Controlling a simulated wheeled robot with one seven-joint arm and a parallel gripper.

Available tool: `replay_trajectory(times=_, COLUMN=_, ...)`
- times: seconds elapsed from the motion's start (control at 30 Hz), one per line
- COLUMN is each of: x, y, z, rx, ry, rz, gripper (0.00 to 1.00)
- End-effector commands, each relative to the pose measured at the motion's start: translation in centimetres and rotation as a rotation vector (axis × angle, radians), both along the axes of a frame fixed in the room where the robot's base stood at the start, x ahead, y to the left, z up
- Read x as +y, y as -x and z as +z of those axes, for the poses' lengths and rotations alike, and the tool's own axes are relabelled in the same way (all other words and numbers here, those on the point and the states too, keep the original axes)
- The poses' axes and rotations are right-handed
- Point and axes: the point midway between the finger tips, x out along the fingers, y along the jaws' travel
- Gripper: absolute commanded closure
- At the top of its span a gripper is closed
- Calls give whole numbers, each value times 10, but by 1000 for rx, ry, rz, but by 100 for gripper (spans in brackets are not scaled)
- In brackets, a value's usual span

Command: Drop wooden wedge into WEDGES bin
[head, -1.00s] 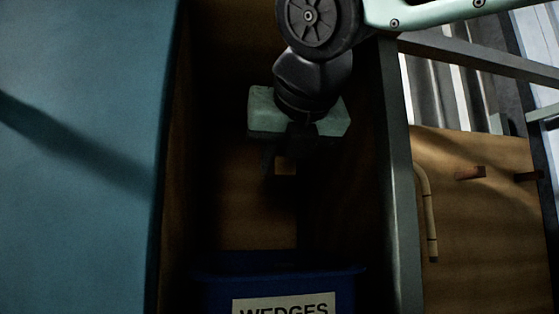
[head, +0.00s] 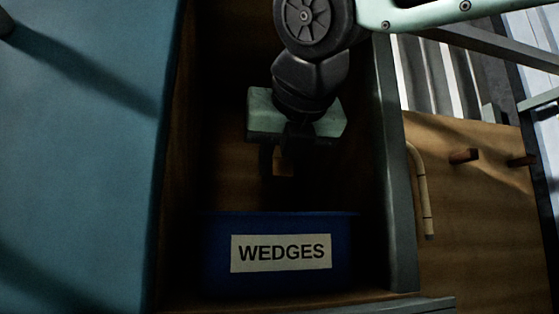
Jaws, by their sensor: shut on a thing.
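My gripper (head: 284,166) points down in the dim shelf bay in the head view. It is shut on the wooden wedge (head: 283,163), a small brown piece whose lower part shows between the dark fingers. The blue WEDGES bin (head: 215,262) stands on the bay floor below, with a white label reading WEDGES on its front. In the picture the wedge is above the bin's rim, apart from it. How far the wedge is in front of or behind the rim I cannot tell. The bin's inside is dark and its contents are hidden.
A blue-green panel (head: 85,150) fills the left side. A grey upright post (head: 395,180) bounds the bay on the right. Beyond it, a wooden board (head: 465,215) carries pegs (head: 463,156) and a bent rattan piece (head: 420,190).

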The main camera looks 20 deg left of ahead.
Motion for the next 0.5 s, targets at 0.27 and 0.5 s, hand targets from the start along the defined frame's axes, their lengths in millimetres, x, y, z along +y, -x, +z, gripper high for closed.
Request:
replay_trajectory(times=0.27, x=0, y=0, z=0, rx=0, ry=0, rz=0, gripper=48)
replay_trajectory(times=0.5, x=0, y=0, z=0, rx=0, ry=0, rz=0, gripper=48)
